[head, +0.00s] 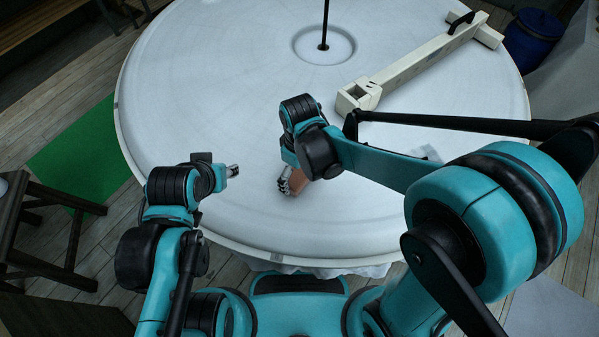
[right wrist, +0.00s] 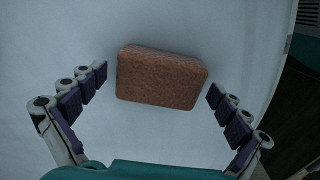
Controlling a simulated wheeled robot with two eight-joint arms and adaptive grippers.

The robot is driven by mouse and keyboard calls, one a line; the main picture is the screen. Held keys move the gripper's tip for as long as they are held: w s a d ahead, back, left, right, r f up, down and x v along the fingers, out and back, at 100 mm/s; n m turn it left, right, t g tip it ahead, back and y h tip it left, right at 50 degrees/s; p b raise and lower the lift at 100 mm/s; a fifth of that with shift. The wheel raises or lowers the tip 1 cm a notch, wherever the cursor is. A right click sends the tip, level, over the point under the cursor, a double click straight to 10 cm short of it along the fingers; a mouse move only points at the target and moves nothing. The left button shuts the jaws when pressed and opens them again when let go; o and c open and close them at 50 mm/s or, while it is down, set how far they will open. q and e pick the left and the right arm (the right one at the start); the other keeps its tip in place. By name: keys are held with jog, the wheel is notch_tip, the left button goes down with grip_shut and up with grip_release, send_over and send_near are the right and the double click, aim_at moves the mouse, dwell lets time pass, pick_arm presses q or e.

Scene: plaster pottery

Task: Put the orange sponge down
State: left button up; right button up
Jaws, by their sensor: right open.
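The orange sponge (right wrist: 160,79) lies flat on the white round table (head: 220,75). In the head view the sponge (head: 293,184) is partly hidden behind my right gripper (head: 285,187). In the right wrist view my right gripper (right wrist: 158,85) is open, with one finger on each side of the sponge and a visible gap on both sides. My left gripper (head: 233,171) is over the left part of the table, away from the sponge. It is too small to tell whether its fingers are open or shut.
A long cream-coloured beam tool (head: 425,62) with a black handle lies on the table at the back right. A thin dark rod (head: 324,25) stands at the table's centre. A blue barrel (head: 532,38) stands beyond the right edge. The table's left side is clear.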

aim_at(300, 174)
notch_tip(300, 174, up, 12)
jog(key=p, duration=0.3)
jog(key=s+d+r+m+t, duration=0.1)
jog(key=s+d+m+t, duration=0.1)
jog(key=d+m, duration=0.3)
jog(key=s+d+r+m+t, duration=0.1)
jog(key=s+d+m+t, duration=0.2)
jog(key=d, duration=0.9)
jog(key=m+t, duration=0.2)
jog(key=shift+d+r+m, duration=0.2)
jog(key=shift+m, duration=0.2)
jog(key=shift+w, duration=0.1)
notch_tip(300, 174, down, 7)
jog(key=b, duration=0.7)
jog(key=shift+f, duration=0.2)
